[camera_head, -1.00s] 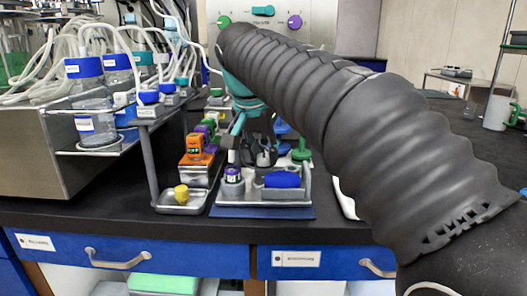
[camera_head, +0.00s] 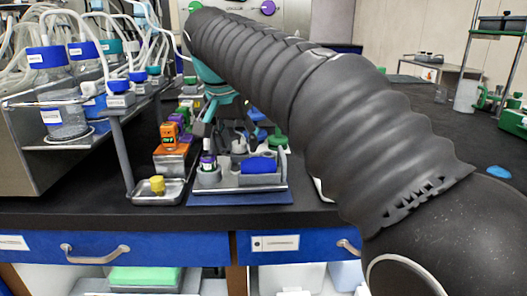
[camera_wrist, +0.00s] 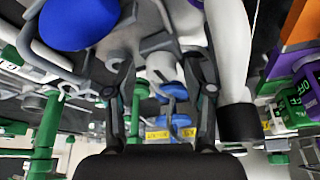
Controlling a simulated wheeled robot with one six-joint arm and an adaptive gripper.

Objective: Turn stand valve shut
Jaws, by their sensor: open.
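My gripper (camera_wrist: 162,68) is open in the wrist view, with its two dark fingers apart and nothing clasped between them. A blue-and-white part (camera_wrist: 172,90) and yellow labels (camera_wrist: 158,135) show beyond the gap between the fingers; I cannot tell whether they belong to the stand valve. A green upright part (camera_wrist: 45,135) stands left of the fingers, and a white cylinder with a dark end (camera_wrist: 230,60) is close on the right. In the head view my arm reaches over the bench behind the tool caddy (camera_head: 240,186), and the fingers are not clearly visible. I cannot single out the stand valve.
A blue bulb (camera_wrist: 80,20) is near the left finger. Purple and green blocks with lettering (camera_wrist: 300,95) crowd the right. In the head view, an orange device (camera_head: 170,135), a small tray with a yellow piece (camera_head: 157,186) and tubed bottles (camera_head: 60,95) stand left. Bench at right is mostly clear.

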